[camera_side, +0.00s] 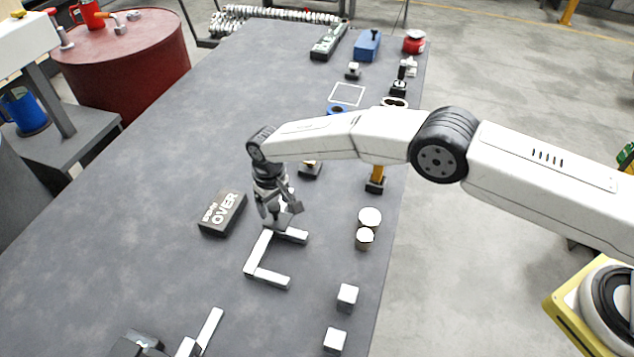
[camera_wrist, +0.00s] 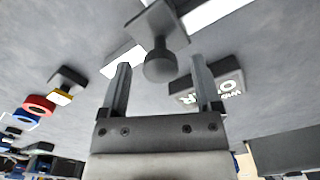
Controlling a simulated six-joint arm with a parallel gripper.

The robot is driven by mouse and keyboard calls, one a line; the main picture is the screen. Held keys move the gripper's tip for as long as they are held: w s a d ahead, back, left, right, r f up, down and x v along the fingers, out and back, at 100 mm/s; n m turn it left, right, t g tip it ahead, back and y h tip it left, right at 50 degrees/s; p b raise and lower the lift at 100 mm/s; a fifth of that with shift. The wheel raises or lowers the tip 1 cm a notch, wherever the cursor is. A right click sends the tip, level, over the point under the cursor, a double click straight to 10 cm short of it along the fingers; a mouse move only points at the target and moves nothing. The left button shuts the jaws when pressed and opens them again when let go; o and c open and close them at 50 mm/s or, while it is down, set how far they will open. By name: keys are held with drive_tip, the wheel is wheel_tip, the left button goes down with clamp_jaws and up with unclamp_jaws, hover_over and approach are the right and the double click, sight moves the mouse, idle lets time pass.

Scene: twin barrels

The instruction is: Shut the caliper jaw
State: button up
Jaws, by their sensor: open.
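The caliper (camera_side: 257,255) lies on the grey table as a white U-shaped frame, with one arm (camera_side: 273,281) at its near end and another arm (camera_side: 297,236) at its far end, beneath my gripper. In the wrist view, a grey round knob (camera_wrist: 160,68) stands on a grey plate (camera_wrist: 150,22) beside white bars of the caliper (camera_wrist: 215,12). My gripper (camera_side: 276,214) is low over the far arm, pointing down. In the wrist view its two fingers are apart, with the knob between or just beyond their tips; contact cannot be told.
Two round cans (camera_side: 369,218) and two white cubes (camera_side: 347,297) stand near the table's right edge. Another white bar (camera_side: 210,327) is at the front. The table's left side is clear.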

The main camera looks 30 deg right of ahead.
clamp_jaws()
drive_tip(key=s+a, duration=0.7)
drive_tip(key=shift+s+a, duration=0.2)
drive_tip(key=shift+c, duration=1.2)
unclamp_jaws()
drive_tip(key=shift+a, duration=0.1)
drive_tip(key=shift+o, duration=1.2)
drive_tip(key=shift+r, duration=0.15)
wheel_tip(320, 180, up, 8)
drive_tip(key=shift+f, duration=0.25)
